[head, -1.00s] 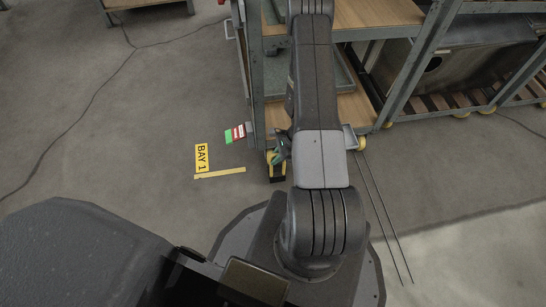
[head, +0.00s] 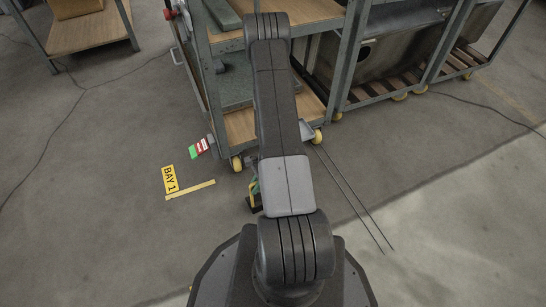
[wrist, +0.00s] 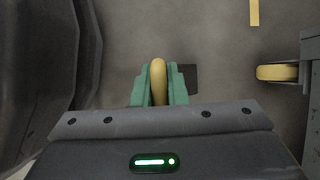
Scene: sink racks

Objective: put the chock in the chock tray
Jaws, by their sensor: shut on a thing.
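The chock (head: 254,205) is a dark block with a yellow upright part. It stands out from the rack's yellow front caster, with a gap between them. My gripper (head: 253,186), partly hidden by my arm, is shut on the chock's yellow part. In the wrist view the green fingers (wrist: 159,88) close on both sides of the yellow part (wrist: 158,75), and a dark part (wrist: 190,78) shows to their right. I cannot tell whether the chock touches the floor. A small grey tray-like piece (head: 307,130), probably the chock tray, is at the rack's right front corner, partly behind my arm.
The grey rack (head: 239,127) with wooden shelves stands ahead on yellow casters (head: 236,163); one caster (wrist: 278,72) shows right in the wrist view. A BAY 1 sign (head: 170,179) and yellow strip lie on the floor. Two thin dark lines run along the floor at right.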

